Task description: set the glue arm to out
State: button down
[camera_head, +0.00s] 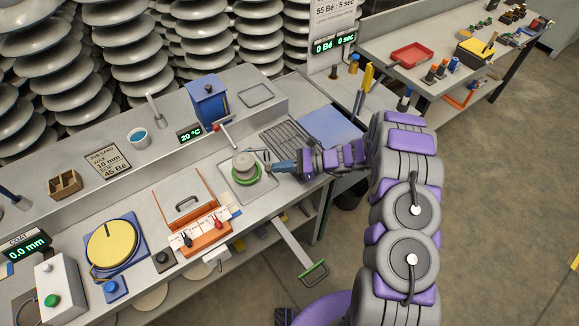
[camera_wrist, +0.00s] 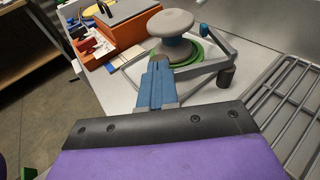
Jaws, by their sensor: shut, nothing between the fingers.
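My gripper (camera_head: 272,168) is shut and empty, beside the round green base (camera_head: 246,177) on the bench. Its blue fingers also show in the wrist view (camera_wrist: 158,68), pointing at the base of a grey spool-shaped insulator (camera_wrist: 170,30). The insulator stands upright on the green base (camera_wrist: 205,52). A slim grey bar with a dark knob (camera_wrist: 226,76), which looks like the glue arm, runs beside the green base, right of my fingers. I cannot tell whether the fingers touch it. The fingers hide part of the base.
An orange box (camera_head: 205,238) stands left of the insulator, and a blue box with a red-ended lever (camera_head: 208,104) stands behind. A wire rack (camera_head: 288,138) lies at the back right. A yellow turntable (camera_head: 112,244) is at the left. The floor at right is clear.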

jog(key=shift+d, duration=0.25)
jog(key=shift+s+a+m+t, duration=0.1)
jog(key=shift+a+m+t, duration=0.4)
jog(key=shift+a+t, duration=0.25)
jog(key=shift+s+a, duration=0.1)
jog(key=shift+a, duration=0.1)
jog(key=shift+d+m+t, duration=0.1)
jog(key=shift+m+t, duration=0.15)
jog(key=shift+m, duration=0.05)
jog(key=shift+s, duration=0.1)
jog(key=shift+r+p, duration=0.1)
jog(key=shift+p, duration=0.2)
